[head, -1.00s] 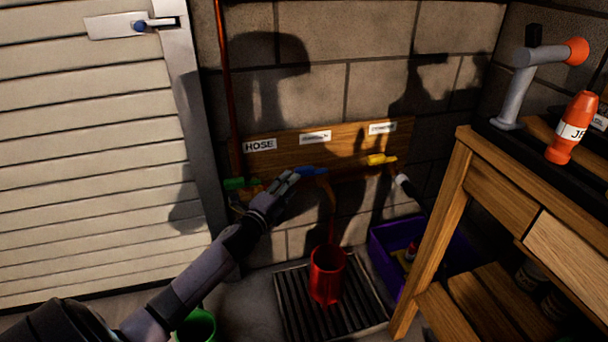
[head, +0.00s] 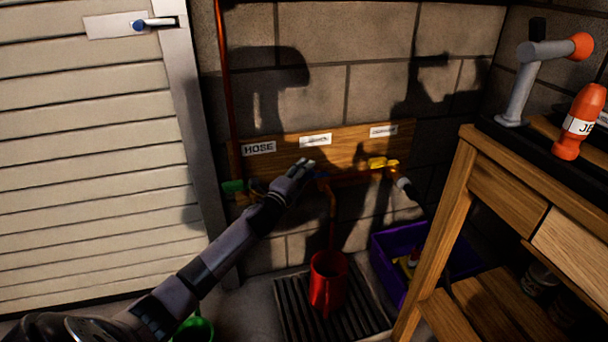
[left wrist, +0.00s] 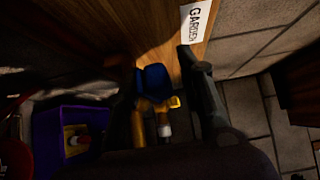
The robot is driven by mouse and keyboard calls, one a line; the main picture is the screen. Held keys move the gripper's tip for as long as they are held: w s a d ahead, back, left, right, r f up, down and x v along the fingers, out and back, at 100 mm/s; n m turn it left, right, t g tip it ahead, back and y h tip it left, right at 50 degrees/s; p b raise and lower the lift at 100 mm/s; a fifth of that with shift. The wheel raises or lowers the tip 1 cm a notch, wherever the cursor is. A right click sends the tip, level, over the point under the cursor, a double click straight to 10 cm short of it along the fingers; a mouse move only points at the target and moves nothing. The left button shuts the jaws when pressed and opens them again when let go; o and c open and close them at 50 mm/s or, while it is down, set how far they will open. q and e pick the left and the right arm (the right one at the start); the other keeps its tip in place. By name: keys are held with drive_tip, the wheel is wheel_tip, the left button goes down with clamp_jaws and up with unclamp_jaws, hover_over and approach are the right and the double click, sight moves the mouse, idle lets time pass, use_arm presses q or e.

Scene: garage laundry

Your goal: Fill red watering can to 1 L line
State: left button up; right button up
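The red watering can (head: 325,284) stands upright on the floor grate, below a copper spout (head: 332,205). Its 1 L line and water level cannot be made out. A blue tap handle (head: 322,176) on the wooden board is mostly hidden behind my left gripper (head: 305,166). In the left wrist view the blue handle (left wrist: 155,80) shows between the spread fingers of my left gripper (left wrist: 165,85). I cannot tell whether a finger touches it. My right gripper is not in view.
A green tap handle (head: 233,186) under the HOSE label and a yellow one (head: 383,163) flank the blue one. A purple crate (head: 385,240) stands right of the grate (head: 290,300). A wooden workbench (head: 455,210) blocks the right. A green container (head: 195,330) is at bottom left.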

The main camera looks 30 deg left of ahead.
use_arm(q)
drive_tip(key=c, duration=0.5)
drive_tip(key=shift+r, duration=0.1)
clamp_jaws()
